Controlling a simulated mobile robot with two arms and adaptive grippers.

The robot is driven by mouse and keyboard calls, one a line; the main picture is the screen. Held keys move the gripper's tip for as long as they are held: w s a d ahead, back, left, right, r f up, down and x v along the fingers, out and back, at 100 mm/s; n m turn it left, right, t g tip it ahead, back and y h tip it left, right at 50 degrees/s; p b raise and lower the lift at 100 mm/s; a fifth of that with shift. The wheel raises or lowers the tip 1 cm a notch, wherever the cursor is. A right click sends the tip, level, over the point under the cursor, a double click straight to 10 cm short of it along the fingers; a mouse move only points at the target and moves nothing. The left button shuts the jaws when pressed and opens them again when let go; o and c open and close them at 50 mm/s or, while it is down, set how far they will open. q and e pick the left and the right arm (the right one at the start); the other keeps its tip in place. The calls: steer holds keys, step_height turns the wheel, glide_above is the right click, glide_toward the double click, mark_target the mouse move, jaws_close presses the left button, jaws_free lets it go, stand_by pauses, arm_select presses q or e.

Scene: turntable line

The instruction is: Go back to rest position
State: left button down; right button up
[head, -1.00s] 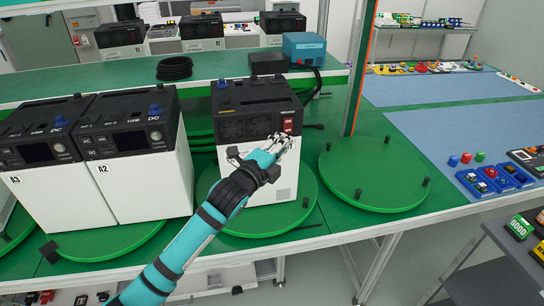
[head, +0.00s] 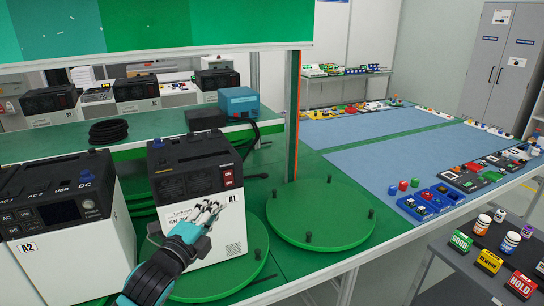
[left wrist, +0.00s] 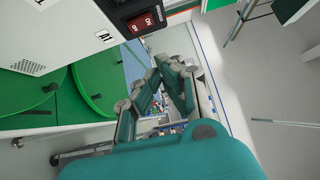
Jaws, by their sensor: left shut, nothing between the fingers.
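My left gripper (head: 212,210) is in front of the A1 power unit (head: 185,160), below and left of its red switch (head: 228,178). Its fingers are together with nothing between them. In the left wrist view the gripper's fingers (left wrist: 165,72) converge, with the white unit (left wrist: 55,35) and its red switch (left wrist: 140,22) at upper left. Whether the fingers touch the unit's face is not clear. The unit stands upright on a green turntable (head: 252,268). My right gripper is not in view.
An empty green turntable (head: 320,212) with black pegs is right of the unit. The A2 unit (head: 70,240) stands to the left. A grey cart (head: 455,268) with bottles and coloured label blocks is at lower right. A blue mat (head: 395,165) lies beyond.

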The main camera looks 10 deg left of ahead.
arm_select(q)
steer(key=s+d+f+n+g+y, duration=0.1)
steer(key=s+f+n+g, duration=0.3)
steer(key=f, duration=0.4)
steer(key=s+f+n+g+y, duration=0.2)
steer(key=s+f+n, duration=0.3)
steer(key=s+f, duration=0.25)
steer(key=s+d+f+n+g, duration=0.1)
steer(key=s+f+n+g, duration=0.35)
steer(key=s, duration=0.65)
steer(key=s+f+n+g, duration=0.4)
steer(key=s+f+n, duration=0.15)
steer(key=s, duration=0.45)
step_height(320, 180, down, 26)
steer(key=g, duration=0.1)
steer(key=s+a+f+m+g, duration=0.1)
steer(key=s+a+f, duration=0.1)
steer(key=s+f, duration=1.6)
steer(key=shift+a+y+b, duration=0.3)
steer(key=shift+a+b, duration=0.05)
steer(key=shift+a, duration=0.05)
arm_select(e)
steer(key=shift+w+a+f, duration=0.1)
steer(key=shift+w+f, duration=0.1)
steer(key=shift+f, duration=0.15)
